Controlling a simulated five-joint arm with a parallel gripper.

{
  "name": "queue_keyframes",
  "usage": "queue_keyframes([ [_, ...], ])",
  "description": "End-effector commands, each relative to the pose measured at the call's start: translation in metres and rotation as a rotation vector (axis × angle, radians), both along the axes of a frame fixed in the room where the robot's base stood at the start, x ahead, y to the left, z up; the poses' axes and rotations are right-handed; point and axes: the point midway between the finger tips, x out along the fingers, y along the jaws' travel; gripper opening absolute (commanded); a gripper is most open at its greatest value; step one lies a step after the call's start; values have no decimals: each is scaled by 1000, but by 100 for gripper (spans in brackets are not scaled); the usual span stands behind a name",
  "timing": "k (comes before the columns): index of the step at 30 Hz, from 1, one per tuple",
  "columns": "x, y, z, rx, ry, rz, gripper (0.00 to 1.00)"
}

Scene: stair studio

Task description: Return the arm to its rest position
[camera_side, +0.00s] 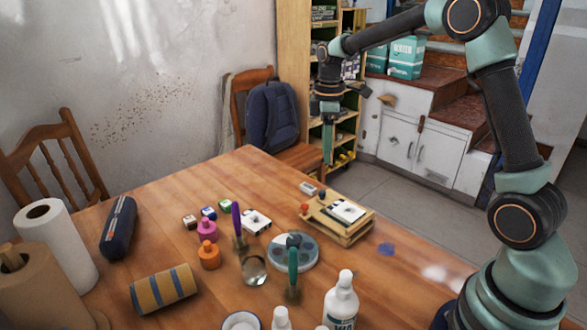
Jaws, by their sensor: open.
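My arm reaches in from the right, with its base at the lower right by the table edge. My gripper (328,150) points straight down in the air above the far right part of the wooden table (150,215). It is clear of the objects on the table. Its jaws are small in this view, and I see nothing held between them.
A grey round dish (306,262), a glass (254,268), small coloured pieces (208,230), a striped cylinder (163,289), a dark blue case (119,226), paper rolls (57,245) and white bottles (341,303) stand around. Chairs flank the table.

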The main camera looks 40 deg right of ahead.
Motion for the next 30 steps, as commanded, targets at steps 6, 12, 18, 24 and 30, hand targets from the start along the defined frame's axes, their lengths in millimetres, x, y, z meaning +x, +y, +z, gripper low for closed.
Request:
queue_keyframes([
  [6,0,0,1,-1,-1,0,53],
  [12,-3,4,9,-3,-17,-20,53],
  [18,-27,24,43,-11,-102,-142,53],
  [24,-65,48,72,5,-207,-311,53],
  [30,-105,68,86,48,-312,-477,53],
])
